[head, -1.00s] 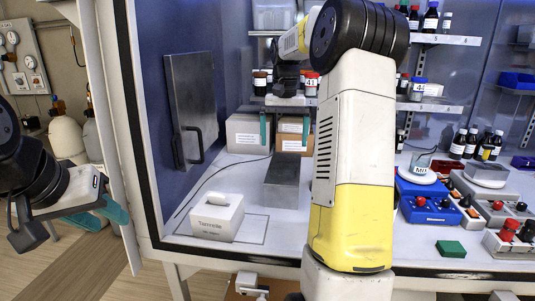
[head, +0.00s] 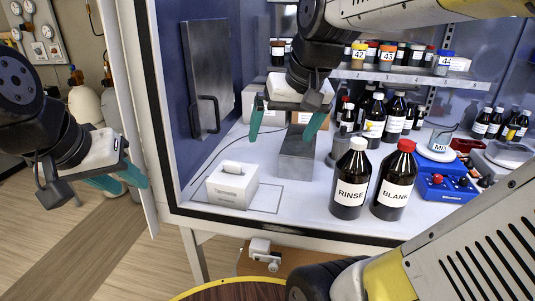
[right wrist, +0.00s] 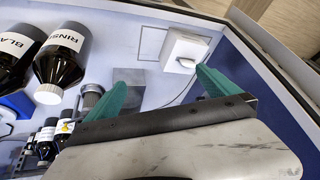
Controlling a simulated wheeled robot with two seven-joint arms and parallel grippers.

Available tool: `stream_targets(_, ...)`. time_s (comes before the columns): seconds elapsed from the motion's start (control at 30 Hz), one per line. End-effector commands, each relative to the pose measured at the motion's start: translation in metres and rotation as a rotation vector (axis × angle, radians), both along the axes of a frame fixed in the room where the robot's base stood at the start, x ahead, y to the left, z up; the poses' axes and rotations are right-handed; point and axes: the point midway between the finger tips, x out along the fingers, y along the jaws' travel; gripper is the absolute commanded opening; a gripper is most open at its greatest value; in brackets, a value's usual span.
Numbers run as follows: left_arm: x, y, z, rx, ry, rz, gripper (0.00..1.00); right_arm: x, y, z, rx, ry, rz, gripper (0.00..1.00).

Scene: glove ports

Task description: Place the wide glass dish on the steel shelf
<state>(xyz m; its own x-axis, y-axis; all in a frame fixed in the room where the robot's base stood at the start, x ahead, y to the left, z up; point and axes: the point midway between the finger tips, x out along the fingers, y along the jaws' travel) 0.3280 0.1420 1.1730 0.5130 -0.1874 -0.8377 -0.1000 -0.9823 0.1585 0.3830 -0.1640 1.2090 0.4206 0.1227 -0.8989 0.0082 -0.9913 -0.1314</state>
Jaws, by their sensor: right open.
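I cannot make out a wide glass dish in either view. A clear glass vessel (head: 441,139) stands on a white round plate at the right, its shape too small to judge. The long shelf (head: 405,79) on the back wall carries several small jars. My right gripper (head: 286,122) is open and empty, above a grey steel block (head: 297,158); the block also shows between its fingers in the right wrist view (right wrist: 150,87). My left gripper (head: 121,180) is outside the cabinet at the left, its two teal fingers apart and empty.
Dark RINSE (head: 350,182) and BLANK (head: 394,184) bottles stand near the front edge, more bottles behind. A white tare box (head: 232,184) sits front left. A steel door panel (head: 207,80) is at the left wall. A wooden round top (head: 230,291) lies below.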

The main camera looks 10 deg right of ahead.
Motion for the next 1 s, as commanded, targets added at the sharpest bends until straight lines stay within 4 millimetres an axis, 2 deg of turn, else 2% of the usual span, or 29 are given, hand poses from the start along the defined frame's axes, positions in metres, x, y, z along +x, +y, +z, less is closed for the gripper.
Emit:
stream_targets(0.03,0.000,0.000,0.000,0.000,0.000,0.000,0.36,-0.016,0.006,-0.007,0.007,-0.030,0.020,1.00)
stream_targets(0.1,0.000,0.000,0.000,0.000,0.000,0.000,0.36,-0.031,0.011,-0.017,0.017,-0.065,0.039,1.00)
stream_targets(0.3,0.000,0.000,0.000,0.000,0.000,0.000,0.36,-0.053,0.021,-0.034,0.032,-0.116,0.073,1.00)
stream_targets(1.0,0.000,0.000,0.000,0.000,0.000,0.000,0.36,-0.055,0.021,-0.036,0.034,-0.120,0.075,1.00)
